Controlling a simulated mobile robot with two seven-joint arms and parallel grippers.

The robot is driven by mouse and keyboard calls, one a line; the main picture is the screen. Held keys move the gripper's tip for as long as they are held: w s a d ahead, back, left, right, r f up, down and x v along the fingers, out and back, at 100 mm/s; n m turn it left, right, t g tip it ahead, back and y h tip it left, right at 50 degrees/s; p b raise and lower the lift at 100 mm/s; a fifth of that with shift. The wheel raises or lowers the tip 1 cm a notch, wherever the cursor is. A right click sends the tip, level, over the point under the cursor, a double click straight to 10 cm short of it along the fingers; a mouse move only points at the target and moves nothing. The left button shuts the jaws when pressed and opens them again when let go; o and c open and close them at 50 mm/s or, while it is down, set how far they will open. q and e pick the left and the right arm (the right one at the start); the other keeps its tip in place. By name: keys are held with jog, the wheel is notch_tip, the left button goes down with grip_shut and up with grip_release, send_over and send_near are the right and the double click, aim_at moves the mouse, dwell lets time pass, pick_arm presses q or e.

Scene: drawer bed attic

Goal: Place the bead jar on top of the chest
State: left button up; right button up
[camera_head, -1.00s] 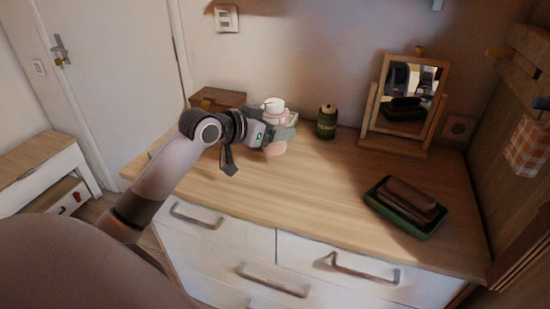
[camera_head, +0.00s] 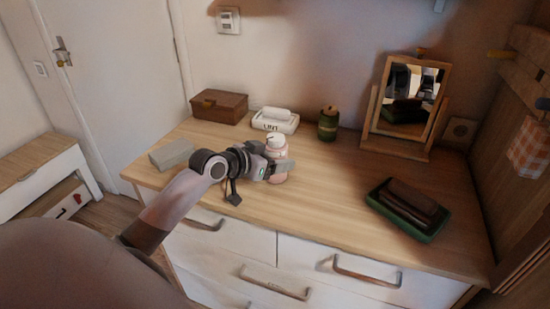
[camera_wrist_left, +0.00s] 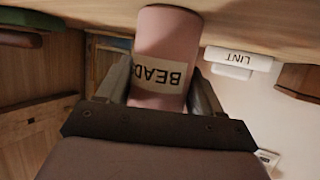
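The bead jar (camera_head: 277,151) is pink with a white lid and stands upright over the top of the chest (camera_head: 310,196). In the left wrist view the jar (camera_wrist_left: 165,52) appears upside down with its "BEADS" label showing. My left gripper (camera_head: 279,171) has a finger on each side of the jar and looks shut on it; it also shows in the left wrist view (camera_wrist_left: 163,88). The jar's base is at or just above the wooden top; whether it touches is hard to tell. My right gripper is not in view.
Behind the jar are a white "LINT" box (camera_head: 275,123), a brown box (camera_head: 219,106) and a green jar (camera_head: 328,124). A grey block (camera_head: 172,154) lies left. A mirror (camera_head: 407,103) and green tray (camera_head: 381,203) stand right. The middle of the top is clear.

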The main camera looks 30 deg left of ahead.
pick_arm(q)
jog(key=o, duration=0.4)
jog(key=shift+c, duration=0.2)
jog(key=shift+r, duration=0.2)
jog(key=v, duration=1.2)
jog(key=shift+f, duration=0.1)
